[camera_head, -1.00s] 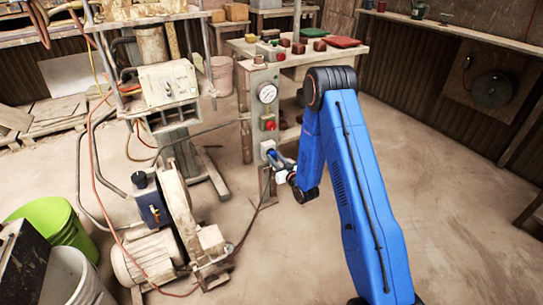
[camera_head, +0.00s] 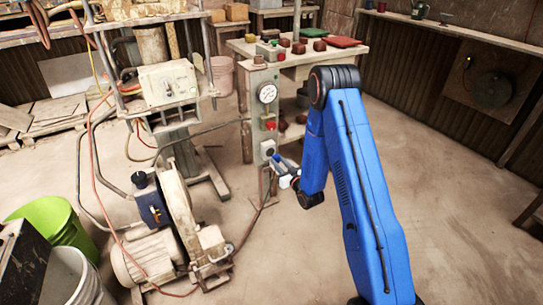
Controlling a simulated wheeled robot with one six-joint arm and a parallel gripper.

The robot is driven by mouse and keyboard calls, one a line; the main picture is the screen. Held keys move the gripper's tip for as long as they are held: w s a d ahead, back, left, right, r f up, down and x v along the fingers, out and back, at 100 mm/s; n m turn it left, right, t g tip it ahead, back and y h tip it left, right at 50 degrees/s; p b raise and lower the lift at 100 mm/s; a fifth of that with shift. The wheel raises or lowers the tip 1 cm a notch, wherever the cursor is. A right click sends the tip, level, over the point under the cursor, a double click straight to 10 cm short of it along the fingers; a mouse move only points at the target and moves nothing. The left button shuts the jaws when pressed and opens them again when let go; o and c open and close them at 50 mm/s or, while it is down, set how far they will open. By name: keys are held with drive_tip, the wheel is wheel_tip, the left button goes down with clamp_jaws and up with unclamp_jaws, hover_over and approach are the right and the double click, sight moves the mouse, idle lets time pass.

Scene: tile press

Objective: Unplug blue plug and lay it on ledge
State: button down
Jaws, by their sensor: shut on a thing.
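The blue plug (camera_head: 277,158) is small and partly hidden between the jaws of my gripper (camera_head: 280,162), which is shut on it. The plug is just right of and slightly below a white-faced socket (camera_head: 267,147) with a dark centre, on the narrow post panel, and looks apart from it. A dark cable (camera_head: 262,197) hangs below the gripper and runs down to the floor by the motor. I cannot tell for certain which surface is the ledge; a long wooden wall shelf (camera_head: 470,34) runs along the upper right.
Above the socket are a red button (camera_head: 270,125) and a gauge (camera_head: 267,93). A worktable with blocks (camera_head: 299,48) stands behind the panel. The motor and wheel machine (camera_head: 148,255) is at left. Open floor (camera_head: 440,190) lies to the right.

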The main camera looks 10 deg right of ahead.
drive_tip(key=shift+s+d, duration=0.2)
drive_tip(key=shift+s, duration=0.45)
drive_tip(key=shift+s, duration=0.25)
drive_tip(key=shift+w+d, duration=0.1)
